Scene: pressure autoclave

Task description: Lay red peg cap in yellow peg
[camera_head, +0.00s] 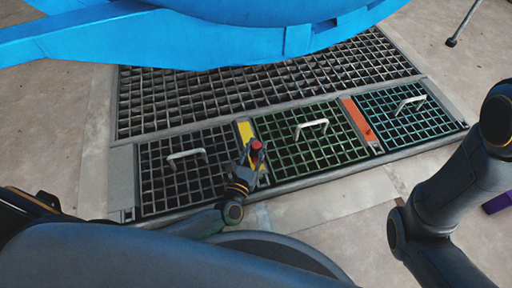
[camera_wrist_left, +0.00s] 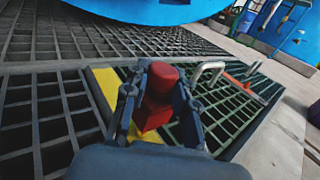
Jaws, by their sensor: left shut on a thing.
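The red peg cap (camera_head: 256,146) is between the fingers of my left gripper (camera_head: 247,158), which is shut on it. In the left wrist view, the red cap (camera_wrist_left: 163,82) shows between both fingers, with a narrower red part below it. A yellow strip (camera_head: 245,131) lies between two floor grates, right by the gripper; it also shows in the left wrist view (camera_wrist_left: 107,88), running behind and under the fingers. The cap is over or beside this strip; I cannot tell the height between them. A distinct yellow peg shape is hidden or unclear. My right gripper is out of view.
Grate panels with white handles (camera_head: 187,155) (camera_head: 311,127) (camera_head: 409,103) flank the yellow strip. An orange-red strip (camera_head: 359,119) lies further right. A large blue vessel (camera_head: 180,40) overhangs the back. Bare concrete (camera_head: 325,203) is in front. A purple object (camera_head: 497,203) lies at far right.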

